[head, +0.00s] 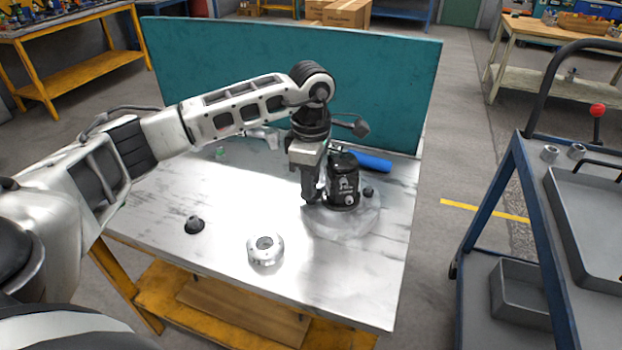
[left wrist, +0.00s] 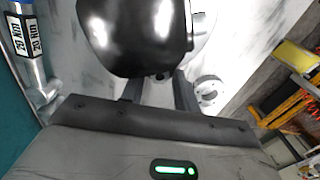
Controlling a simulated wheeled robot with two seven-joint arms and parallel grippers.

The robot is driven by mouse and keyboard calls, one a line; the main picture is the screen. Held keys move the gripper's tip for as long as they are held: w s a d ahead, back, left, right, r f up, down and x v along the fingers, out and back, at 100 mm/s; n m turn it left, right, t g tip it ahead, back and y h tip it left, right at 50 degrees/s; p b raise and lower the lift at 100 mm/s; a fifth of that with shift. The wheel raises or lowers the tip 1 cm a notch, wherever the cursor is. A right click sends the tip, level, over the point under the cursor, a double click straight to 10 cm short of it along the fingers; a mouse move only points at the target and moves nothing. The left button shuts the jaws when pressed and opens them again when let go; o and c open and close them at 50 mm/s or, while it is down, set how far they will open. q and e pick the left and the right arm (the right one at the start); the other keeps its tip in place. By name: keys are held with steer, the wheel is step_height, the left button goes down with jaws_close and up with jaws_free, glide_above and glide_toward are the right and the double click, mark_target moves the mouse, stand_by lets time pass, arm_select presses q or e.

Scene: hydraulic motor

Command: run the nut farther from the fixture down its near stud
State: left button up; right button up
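The black motor (head: 343,184) stands upright on a round pale metal base (head: 335,226) at the right of the workbench. My left gripper (head: 311,196) points down close beside the motor's left side. In the left wrist view the motor (left wrist: 135,35) fills the upper middle and hides the fingertips. The two dark fingers of this gripper (left wrist: 160,88) stand apart there, with a small dark spot between them at the motor's edge. What lies between the tips is hidden. A small dark part (head: 368,191) sits at the motor's right. I cannot make out studs or nuts clearly. My right gripper is not in view.
A metal ring (head: 265,250) and a black knob-like part (head: 194,225) lie on the bench (head: 165,205). A blue-handled tool (head: 370,161) lies behind the motor, before a teal panel (head: 270,60). A cart (head: 530,170) with two small metal parts stands right.

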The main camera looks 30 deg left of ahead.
arm_select(q)
steer(key=shift+r, duration=0.25)
steer(key=n+p, duration=0.1)
steer(key=n, duration=0.3)
steer(key=shift+r, duration=0.1)
steer(key=n+p, duration=0.1)
steer(key=n, duration=0.2)
steer(key=shift+n, duration=1.6)
steer(key=shift+f, duration=0.2)
jaws_close()
steer(key=m+b, duration=0.1)
steer(key=m, duration=0.2)
steer(key=shift+f+m, duration=0.15)
steer(key=shift+m, duration=1.25)
